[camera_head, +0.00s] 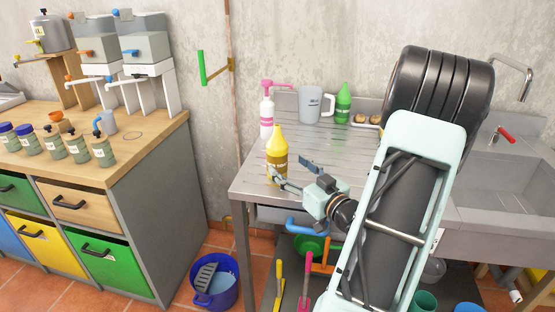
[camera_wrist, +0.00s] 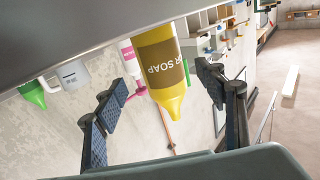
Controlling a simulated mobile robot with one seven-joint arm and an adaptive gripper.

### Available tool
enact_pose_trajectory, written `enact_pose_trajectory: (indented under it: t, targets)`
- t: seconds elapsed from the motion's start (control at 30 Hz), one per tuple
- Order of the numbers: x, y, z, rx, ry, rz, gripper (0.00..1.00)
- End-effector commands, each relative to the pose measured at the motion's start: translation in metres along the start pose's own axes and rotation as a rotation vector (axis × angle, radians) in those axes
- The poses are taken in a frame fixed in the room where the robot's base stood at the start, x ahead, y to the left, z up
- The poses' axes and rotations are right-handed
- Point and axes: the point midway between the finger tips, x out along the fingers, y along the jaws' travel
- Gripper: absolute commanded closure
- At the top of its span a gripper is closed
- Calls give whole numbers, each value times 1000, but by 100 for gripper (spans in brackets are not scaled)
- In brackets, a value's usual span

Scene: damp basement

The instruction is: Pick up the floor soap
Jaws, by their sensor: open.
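The floor soap is a yellow bottle (camera_head: 277,143) with a pointed cap and a brown label. It stands upright on the metal counter (camera_head: 247,186) near its left side. My gripper (camera_head: 291,171) is open and empty at the bottle's lower right. In the wrist view, which is upside down, the yellow bottle (camera_wrist: 158,55) shows between the two spread fingers of my gripper (camera_wrist: 160,98), with a gap on each side. Its label reads "R SOAP", with the start hidden. I cannot tell whether the fingertips reach around it.
A white pump bottle with a pink top (camera_head: 267,112), a grey jug (camera_head: 311,104) and a green bottle (camera_head: 343,104) stand behind the soap. The sink (camera_head: 503,180) is at right. Buckets and tools sit below the counter. A cabinet (camera_head: 150,200) with colored drawers stands left, across a floor gap.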

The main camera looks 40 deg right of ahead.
Motion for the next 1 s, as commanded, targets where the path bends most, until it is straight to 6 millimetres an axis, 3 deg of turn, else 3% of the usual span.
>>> enact_pose_trajectory:
  t: [0.27, 0.57, 0.8, 1.0]
  targets:
    - [20, -1, -1, 1, 1, 0, 36]
    - [61, -3, -2, 1, 0, -1, 36]
    - [64, -2, -2, 1, -1, 2, 36]
    - [64, -2, -2, 1, -1, 2, 56]
